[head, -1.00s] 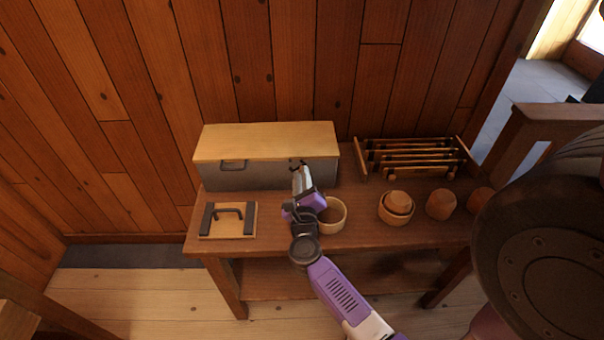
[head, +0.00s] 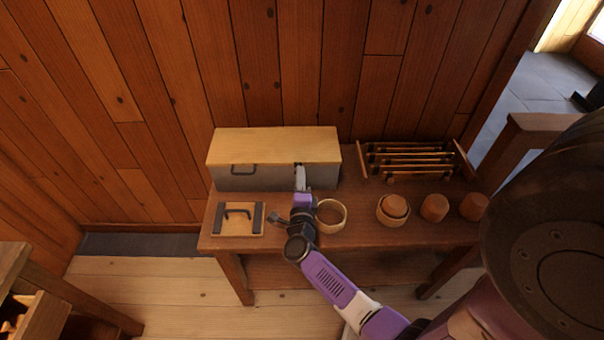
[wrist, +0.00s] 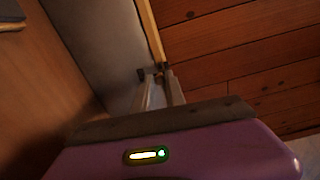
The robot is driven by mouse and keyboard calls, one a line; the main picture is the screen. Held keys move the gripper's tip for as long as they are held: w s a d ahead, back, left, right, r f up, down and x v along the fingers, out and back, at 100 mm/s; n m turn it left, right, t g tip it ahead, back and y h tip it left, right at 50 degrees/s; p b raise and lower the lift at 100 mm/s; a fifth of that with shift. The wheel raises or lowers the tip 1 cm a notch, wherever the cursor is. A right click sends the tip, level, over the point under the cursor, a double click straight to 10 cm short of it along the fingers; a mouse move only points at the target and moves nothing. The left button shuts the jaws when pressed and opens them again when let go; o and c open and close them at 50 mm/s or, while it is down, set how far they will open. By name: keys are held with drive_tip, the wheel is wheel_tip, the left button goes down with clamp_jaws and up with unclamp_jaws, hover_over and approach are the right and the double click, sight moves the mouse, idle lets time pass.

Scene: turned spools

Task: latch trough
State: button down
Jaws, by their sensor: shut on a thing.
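The trough (head: 262,180) is a long grey box with a pale wooden lid (head: 275,146), which lies closed on it, at the back left of the table. My gripper (head: 299,170) is at the front of the trough, right of its middle. In the wrist view its two thin fingers (wrist: 160,82) reach the seam between lid and grey wall. They are shut on a small dark latch (wrist: 148,73) at that seam. The fingers partly hide the latch, and I cannot tell whether it is fastened. A dark handle (head: 242,170) shows on the trough's front, left of my gripper.
A round wooden bowl (head: 330,217) stands close right of my arm. Farther right are several turned wooden pieces (head: 434,207) and a slatted rack (head: 412,160).

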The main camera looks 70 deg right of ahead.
drive_tip(key=shift+w+a+n, duration=0.15)
drive_tip(key=shift+n, duration=0.45)
drive_tip(key=c, duration=1.4)
unclamp_jaws()
drive_tip(key=shift+v, duration=3.9)
